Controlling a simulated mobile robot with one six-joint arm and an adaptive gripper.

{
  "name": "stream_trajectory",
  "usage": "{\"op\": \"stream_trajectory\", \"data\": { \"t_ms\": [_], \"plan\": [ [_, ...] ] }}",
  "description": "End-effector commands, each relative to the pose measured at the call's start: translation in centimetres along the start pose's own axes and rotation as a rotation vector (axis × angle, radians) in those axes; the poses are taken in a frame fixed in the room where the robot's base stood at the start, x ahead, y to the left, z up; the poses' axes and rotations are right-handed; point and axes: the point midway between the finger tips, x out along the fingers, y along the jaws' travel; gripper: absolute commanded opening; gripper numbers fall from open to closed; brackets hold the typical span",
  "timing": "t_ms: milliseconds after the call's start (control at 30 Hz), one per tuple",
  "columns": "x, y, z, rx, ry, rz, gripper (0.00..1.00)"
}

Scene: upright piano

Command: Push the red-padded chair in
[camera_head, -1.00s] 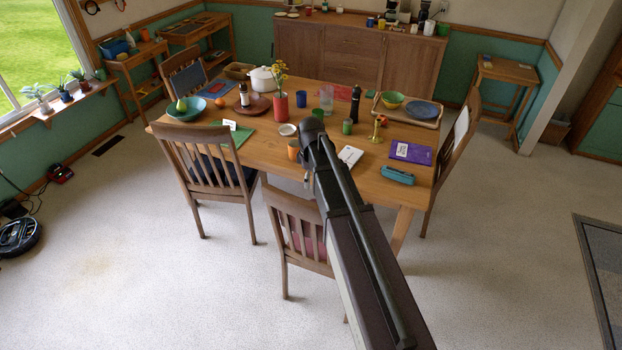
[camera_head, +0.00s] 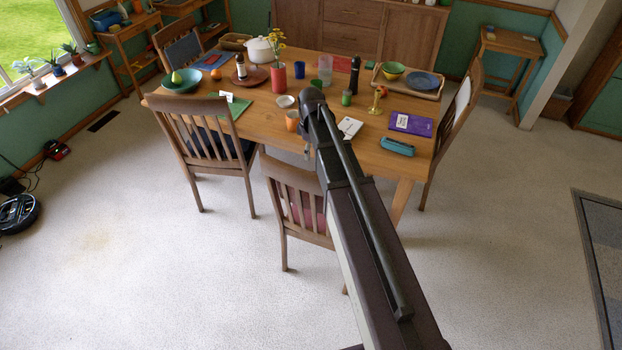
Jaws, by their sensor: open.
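The red-padded chair (camera_head: 283,177) stands at the near side of the wooden dining table (camera_head: 265,122), its slatted wooden back toward me. Its red pad (camera_head: 305,212) shows between the slats. The right part of the chair is hidden behind my arm. The chair back stands close to the table's near edge; how far the seat reaches under the table I cannot tell. My arm runs from the bottom right up over the chair to above the table. My gripper does not show; it is hidden beyond or below the arm's far joint.
A chair with a dark blue pad (camera_head: 203,140) stands left of the red-padded one. Another chair (camera_head: 456,125) is at the table's right end. Cups, a purple book (camera_head: 411,124) and a teal case (camera_head: 397,146) lie on the table. The floor in front is clear; a robot vacuum (camera_head: 18,214) sits far left.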

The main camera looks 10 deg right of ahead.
Motion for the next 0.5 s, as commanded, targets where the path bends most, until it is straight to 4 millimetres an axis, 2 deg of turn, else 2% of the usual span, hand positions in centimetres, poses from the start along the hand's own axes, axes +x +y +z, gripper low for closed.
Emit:
{"op": "stream_trajectory", "data": {
  "t_ms": [267,500],
  "plan": [
    [-0.02,-0.03,0.0,0.0,0.0,0.0,0.71],
    [0.75,-0.03,-0.01,0.0,0.0,0.0,0.71]
  ]
}}
